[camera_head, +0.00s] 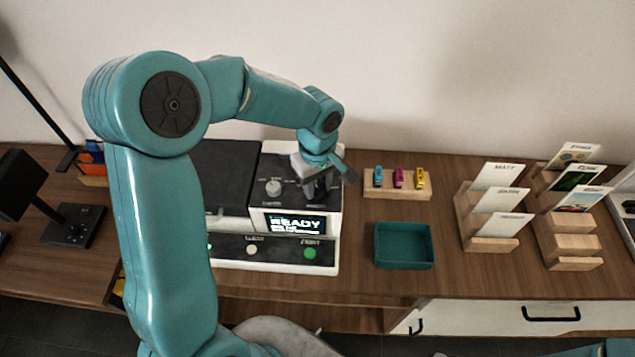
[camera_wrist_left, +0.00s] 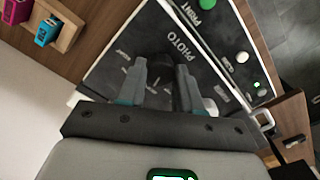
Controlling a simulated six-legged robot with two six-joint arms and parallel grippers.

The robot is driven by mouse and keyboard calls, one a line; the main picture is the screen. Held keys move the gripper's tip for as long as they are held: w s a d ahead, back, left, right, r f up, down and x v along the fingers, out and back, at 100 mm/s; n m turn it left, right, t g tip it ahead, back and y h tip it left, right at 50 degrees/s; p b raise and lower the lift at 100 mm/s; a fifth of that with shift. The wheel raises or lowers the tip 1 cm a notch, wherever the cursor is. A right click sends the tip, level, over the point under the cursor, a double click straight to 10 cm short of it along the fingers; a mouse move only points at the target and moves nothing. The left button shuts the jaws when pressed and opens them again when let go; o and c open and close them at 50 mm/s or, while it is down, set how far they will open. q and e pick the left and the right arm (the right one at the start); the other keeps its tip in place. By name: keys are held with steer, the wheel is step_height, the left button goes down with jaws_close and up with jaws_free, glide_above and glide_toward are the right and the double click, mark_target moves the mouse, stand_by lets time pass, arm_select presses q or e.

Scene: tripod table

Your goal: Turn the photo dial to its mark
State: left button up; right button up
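The photo machine (camera_head: 330,262) stands on the table with a lit READY screen (camera_head: 292,223). My left gripper (camera_head: 318,192) is over the right part of its dark top panel and covers the photo dial in the head view. In the left wrist view, the two fingers of my left gripper (camera_wrist_left: 160,90) point down at the panel below the PHOTO label (camera_wrist_left: 176,50). They stand apart, with dark surface and thin pale lines between them. The dial's outline and its contact with the fingers are unclear. A second, grey knob (camera_head: 273,187) sits to the left. My right gripper is not in view.
A green PRINT button (camera_head: 310,253) and a pale button (camera_head: 252,250) are on the machine's front. To the right are a wooden block with small coloured items (camera_head: 398,193), an empty teal tray (camera_head: 432,255) and wooden card racks (camera_head: 470,228). A black stand (camera_head: 75,226) is at left.

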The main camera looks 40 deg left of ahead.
mark_target(317, 188)
arm_select(q)
steer(key=shift+m, duration=0.4)
steer(key=m+b, duration=0.1)
steer(key=m, duration=0.1)
steer(key=shift+f+m, duration=0.1)
steer(key=shift+m, duration=0.2)
steer(key=shift+m+b, duration=0.55)
steer(key=shift+m, duration=1.65)
steer(key=o, duration=1)
steer(key=shift+o, duration=0.2)
step_height(317, 188, up, 17)
steer(key=shift+f, duration=0.2)
